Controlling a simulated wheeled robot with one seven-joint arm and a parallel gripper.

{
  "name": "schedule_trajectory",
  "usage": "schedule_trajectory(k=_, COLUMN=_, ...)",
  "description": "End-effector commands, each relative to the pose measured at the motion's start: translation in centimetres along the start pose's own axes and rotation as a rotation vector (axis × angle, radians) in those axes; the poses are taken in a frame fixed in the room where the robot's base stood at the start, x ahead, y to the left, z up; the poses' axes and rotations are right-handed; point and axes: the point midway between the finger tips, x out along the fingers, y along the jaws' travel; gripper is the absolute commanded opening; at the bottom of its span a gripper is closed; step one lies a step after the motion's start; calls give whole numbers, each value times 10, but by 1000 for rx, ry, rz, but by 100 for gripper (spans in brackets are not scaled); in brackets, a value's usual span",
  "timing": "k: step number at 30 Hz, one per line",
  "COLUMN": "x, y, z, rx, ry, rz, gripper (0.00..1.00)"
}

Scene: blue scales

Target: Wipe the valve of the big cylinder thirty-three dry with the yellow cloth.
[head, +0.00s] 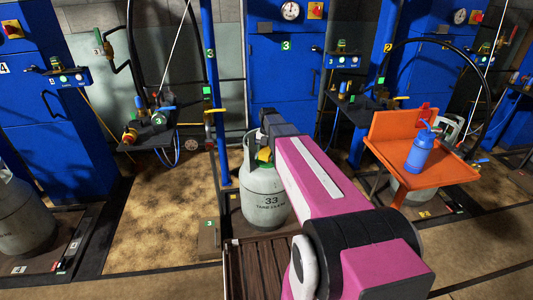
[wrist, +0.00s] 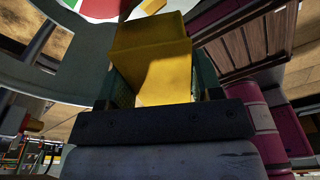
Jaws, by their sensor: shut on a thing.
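The big grey cylinder marked 33 (head: 265,203) stands upright at the picture's middle in the head view. My gripper (wrist: 160,90) is shut on the yellow cloth (wrist: 152,65), which looks like a folded block between its dark fingers. In the head view the cloth (head: 264,155) shows inside the cylinder's collar, at the valve's place. My arm and the cloth mostly hide the valve, so I cannot tell whether they touch. In the wrist view the pale collar (wrist: 60,55) curves around at the left, and a red and green part (wrist: 95,8) shows at the top edge.
An orange table (head: 452,170) with a small blue cylinder (head: 420,152) on it stands at the right. A black shelf with valves and hoses (head: 160,125) is left of cylinder 33. A blue post (head: 218,100) rises close behind it. Another grey cylinder (head: 22,215) stands far left.

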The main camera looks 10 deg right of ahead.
Motion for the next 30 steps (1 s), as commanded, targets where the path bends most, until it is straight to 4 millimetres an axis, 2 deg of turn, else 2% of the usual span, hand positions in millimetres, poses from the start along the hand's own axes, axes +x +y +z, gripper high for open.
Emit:
schedule_trajectory(k=1, x=-2, y=0, z=4, rx=3, ry=-13, rz=2, gripper=32)
schedule_trajectory(k=5, x=-3, y=-2, z=-1, rx=3, ry=-13, rz=1, gripper=32)
schedule_trajectory(k=30, x=-14, y=-35, z=-67, rx=0, ry=-5, rz=2, gripper=32)
